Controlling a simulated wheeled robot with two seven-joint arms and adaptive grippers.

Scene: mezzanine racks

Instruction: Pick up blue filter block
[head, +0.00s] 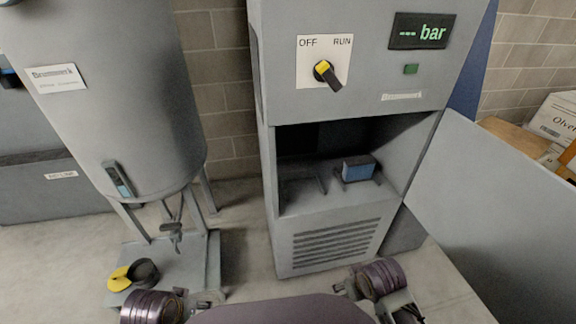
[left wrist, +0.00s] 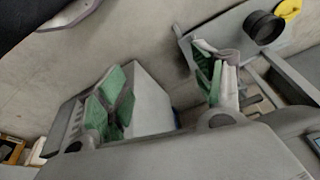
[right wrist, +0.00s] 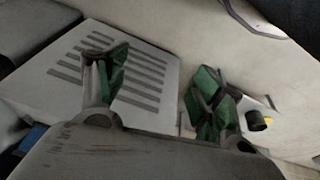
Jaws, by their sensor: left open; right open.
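The blue filter block (head: 357,169) has a dark top and a blue front. In the head view it sits in the open compartment of the grey cabinet (head: 335,200), right of the middle, on the compartment floor. A blue patch at the left edge of the right wrist view may be the same block. My left gripper (left wrist: 165,92) has its green-padded fingers spread and empty. My right gripper (right wrist: 158,92) is also spread and empty, with the vented cabinet front beyond it. Both grippers are away from the block; their fingertips are not clear in the head view.
A grey tank (head: 110,100) on legs stands left of the cabinet. An open door panel (head: 500,210) extends at right. A dark bracket (head: 303,184) is beside the block. Cartons (head: 556,118) stand far right.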

